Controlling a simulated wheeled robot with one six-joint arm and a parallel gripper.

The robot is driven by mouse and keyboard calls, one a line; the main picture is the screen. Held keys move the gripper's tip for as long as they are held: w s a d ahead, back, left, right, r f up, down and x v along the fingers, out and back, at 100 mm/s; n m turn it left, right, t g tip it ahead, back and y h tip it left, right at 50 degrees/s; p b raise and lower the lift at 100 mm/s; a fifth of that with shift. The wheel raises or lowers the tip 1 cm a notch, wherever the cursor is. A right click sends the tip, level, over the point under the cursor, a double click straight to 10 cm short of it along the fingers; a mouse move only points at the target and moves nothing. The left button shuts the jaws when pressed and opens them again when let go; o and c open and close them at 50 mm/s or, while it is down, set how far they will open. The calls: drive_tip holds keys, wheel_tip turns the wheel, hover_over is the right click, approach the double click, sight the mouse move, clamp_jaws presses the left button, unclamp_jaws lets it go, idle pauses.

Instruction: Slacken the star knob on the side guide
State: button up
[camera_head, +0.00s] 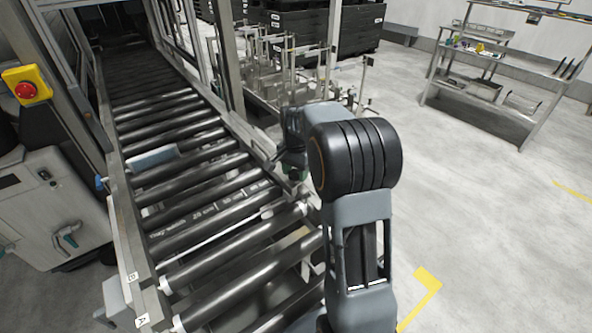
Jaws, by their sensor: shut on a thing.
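My gripper (291,170) is at the right edge of the roller conveyor, at the end of my arm. It is small here and partly covered by my own wrist. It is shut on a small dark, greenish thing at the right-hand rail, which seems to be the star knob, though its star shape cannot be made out. The side guide is not clear here; the conveyor's right rail (240,135) runs back from the gripper. How far the knob is turned cannot be seen.
The black rollers (205,200) run back to a dark opening. A pale blue-grey block (152,158) lies on them. A red stop button on a yellow box (26,88) and a grey cabinet (45,205) stand left. A metal bench (490,75) stands far right; the floor between is clear.

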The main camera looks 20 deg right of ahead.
sight(296, 173)
drive_tip(key=n, duration=0.4)
drive_tip(key=shift+n, duration=1.8)
drive_tip(key=shift+n+p, duration=0.3)
drive_tip(key=shift+r, duration=0.1)
drive_tip(key=o, duration=0.9)
wheel_tip(296, 173, up, 14)
drive_tip(key=shift+f, duration=0.15)
